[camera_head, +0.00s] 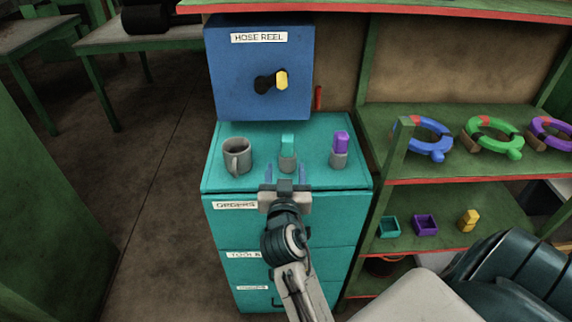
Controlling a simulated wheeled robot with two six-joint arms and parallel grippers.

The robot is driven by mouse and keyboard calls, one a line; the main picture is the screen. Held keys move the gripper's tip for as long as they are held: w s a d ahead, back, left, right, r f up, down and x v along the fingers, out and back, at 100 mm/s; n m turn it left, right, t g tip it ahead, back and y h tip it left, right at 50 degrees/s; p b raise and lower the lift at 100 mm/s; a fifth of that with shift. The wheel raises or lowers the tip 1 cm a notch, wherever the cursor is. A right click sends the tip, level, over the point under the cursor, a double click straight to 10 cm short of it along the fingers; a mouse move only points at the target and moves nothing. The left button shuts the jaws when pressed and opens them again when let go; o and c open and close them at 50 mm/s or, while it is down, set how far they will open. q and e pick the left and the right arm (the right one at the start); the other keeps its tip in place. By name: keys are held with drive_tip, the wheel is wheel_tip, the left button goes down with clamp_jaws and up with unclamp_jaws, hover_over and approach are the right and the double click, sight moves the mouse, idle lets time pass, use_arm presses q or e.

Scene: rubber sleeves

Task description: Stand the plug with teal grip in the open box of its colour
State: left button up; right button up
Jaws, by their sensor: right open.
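The plug with teal grip (288,144) stands upright on the teal cabinet top (213,180), its grey lower part down. My right gripper (285,174) is open just in front of this plug, with its fingers pointing toward it. The fingers look apart from the plug, though the exact gap is hard to judge. The teal open box (388,228) stands on the lower shelf to the right and looks empty. My left gripper is not in view.
A grey mug (237,156) stands left of the teal plug and a purple-gripped plug (340,146) right of it. The blue hose reel box (260,85) rises behind. A purple box (425,225) and a yellow piece (468,220) share the lower shelf (450,242); coloured rings lie above.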

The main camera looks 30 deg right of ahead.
sight(286, 148)
drive_tip(key=w+d+p, duration=0.1)
drive_tip(key=w+d+r+p, duration=0.1)
drive_tip(key=w, duration=0.1)
drive_tip(key=w+d, duration=0.1)
drive_tip(key=shift+w+d+r+p, duration=0.15)
drive_tip(key=shift+w+r+p, duration=0.1)
drive_tip(key=shift+w+p, duration=0.15)
drive_tip(key=p+x, duration=0.1)
drive_tip(key=x, duration=0.1)
drive_tip(key=p+x, duration=0.1)
drive_tip(key=x, duration=0.1)
drive_tip(key=shift+w+d+f+p, duration=0.2)
drive_tip(key=shift+d+p, duration=0.1)
drive_tip(key=shift+d, duration=0.05)
drive_tip(key=shift+w+d+f, duration=0.1)
drive_tip(key=shift+w+d, duration=0.05)
drive_tip(key=shift+c, duration=0.8)
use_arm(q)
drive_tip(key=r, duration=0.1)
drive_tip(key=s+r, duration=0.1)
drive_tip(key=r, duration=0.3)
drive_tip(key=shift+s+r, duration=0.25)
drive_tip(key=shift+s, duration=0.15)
use_arm(e)
clamp_jaws()
